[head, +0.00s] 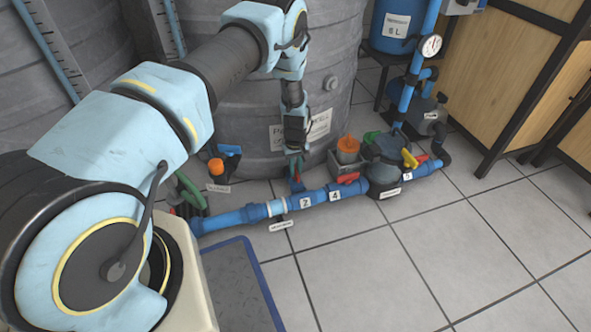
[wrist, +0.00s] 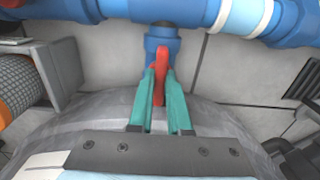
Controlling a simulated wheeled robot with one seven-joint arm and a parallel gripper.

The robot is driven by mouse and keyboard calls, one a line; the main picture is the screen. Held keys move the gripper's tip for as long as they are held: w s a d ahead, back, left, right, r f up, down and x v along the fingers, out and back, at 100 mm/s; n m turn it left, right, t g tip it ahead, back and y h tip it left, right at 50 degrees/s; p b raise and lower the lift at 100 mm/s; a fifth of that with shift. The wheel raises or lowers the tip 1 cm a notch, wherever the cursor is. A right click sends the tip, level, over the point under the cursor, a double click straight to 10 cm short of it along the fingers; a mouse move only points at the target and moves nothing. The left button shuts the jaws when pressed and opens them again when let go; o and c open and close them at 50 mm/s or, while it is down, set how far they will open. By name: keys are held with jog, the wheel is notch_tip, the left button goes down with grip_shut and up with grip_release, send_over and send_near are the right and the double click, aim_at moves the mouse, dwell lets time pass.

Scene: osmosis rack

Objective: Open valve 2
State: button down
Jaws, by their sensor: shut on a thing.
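Label 2 (head: 305,203) is on the blue pipe (head: 323,196) along the floor in the head view. A short blue stub (head: 297,186) rises behind the pipe close to this label; it also shows in the wrist view (wrist: 162,42). A red valve handle (wrist: 160,62) runs in line with the stub there. My gripper (wrist: 160,78) has its two green fingers shut on this handle, one on each side. In the head view my gripper (head: 296,163) points down at the stub, and the handle is mostly hidden there.
Another red handle (head: 347,178) lies near label 4 (head: 335,196). The large grey tank (head: 235,95) is close behind my gripper. The tiled floor (head: 400,260) in front is clear.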

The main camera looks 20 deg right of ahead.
aim_at(296, 171)
dwell(0.4)
jog(key=c, duration=0.9)
grip_release()
jog(key=shift+o, duration=0.2)
jog(key=shift+r, duration=0.1)
notch_tip(296, 171, up, 11)
jog(key=p, duration=0.3)
jog(key=shift+f+p, duration=0.2)
jog(key=shift+p, duration=0.1)
